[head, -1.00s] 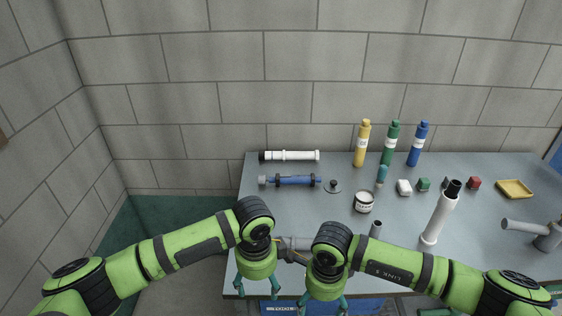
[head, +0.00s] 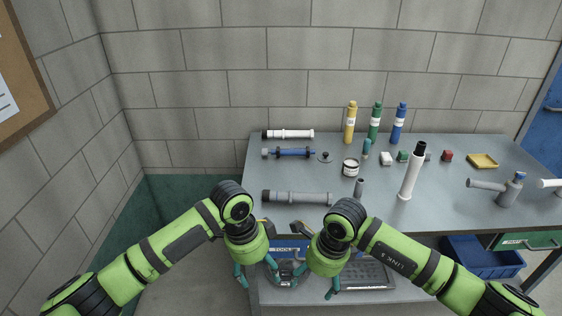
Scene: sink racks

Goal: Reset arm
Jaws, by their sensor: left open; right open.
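My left arm comes in from the left, and my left gripper (head: 256,279) points down in front of the table's near edge, open and empty. My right arm comes in from the right, and my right gripper (head: 314,286) points down a short way to the right of it, also open and empty. The two grippers are apart from each other. Both are in front of the grey tabletop (head: 300,175), not over its middle. They partly hide the lower shelf under the table.
On the table stand yellow (head: 350,123), green (head: 375,123) and blue bottles (head: 398,124), a tall white tube (head: 411,173), a grey pipe (head: 299,197), a white jar (head: 350,167) and a yellow tray (head: 482,160). A blue bin (head: 482,260) sits below right. Walls close the left and back.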

